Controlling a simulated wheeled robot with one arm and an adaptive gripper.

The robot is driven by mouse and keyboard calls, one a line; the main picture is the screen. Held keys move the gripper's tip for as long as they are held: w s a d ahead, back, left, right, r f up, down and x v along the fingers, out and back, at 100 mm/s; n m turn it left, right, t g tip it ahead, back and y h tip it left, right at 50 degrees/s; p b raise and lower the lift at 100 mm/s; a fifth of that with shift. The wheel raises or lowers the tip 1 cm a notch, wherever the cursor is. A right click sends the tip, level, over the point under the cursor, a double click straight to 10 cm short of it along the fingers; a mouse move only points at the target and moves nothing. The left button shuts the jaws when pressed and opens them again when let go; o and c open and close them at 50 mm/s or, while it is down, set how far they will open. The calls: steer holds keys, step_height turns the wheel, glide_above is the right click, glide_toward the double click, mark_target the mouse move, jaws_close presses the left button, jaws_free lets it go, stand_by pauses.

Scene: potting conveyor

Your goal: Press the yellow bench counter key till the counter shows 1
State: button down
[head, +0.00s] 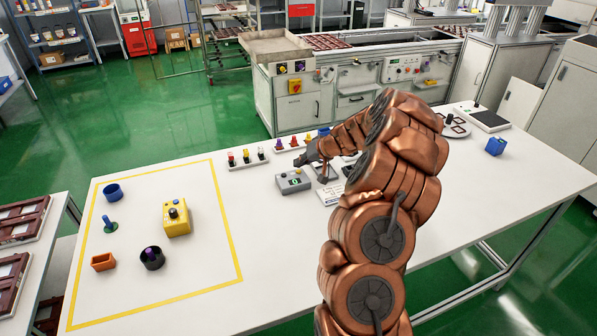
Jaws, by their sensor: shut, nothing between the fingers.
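A grey box (294,181) with small round buttons on top and a small greenish display on its front stands near the middle of the white table; it looks like the bench counter. The digit on its display is too small to read, and I cannot make out a yellow key on it for certain. My gripper (302,161) is shut and empty, pointing left just above and behind the right end of the grey box. I cannot tell whether it touches the box. My copper-coloured arm hides part of the table right of it.
Racks of small coloured parts (248,158) stand behind the grey box. The table's front middle is clear.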

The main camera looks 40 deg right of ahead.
mark_target(300, 171)
steer(key=shift+f+b, duration=0.85)
steer(key=shift+b, duration=0.5)
stand_by(1.1)
steer(key=shift+r, duration=0.85)
steer(key=shift+r, duration=0.1)
steer(key=shift+r+p, duration=0.5)
steer(key=shift+r, duration=1.9)
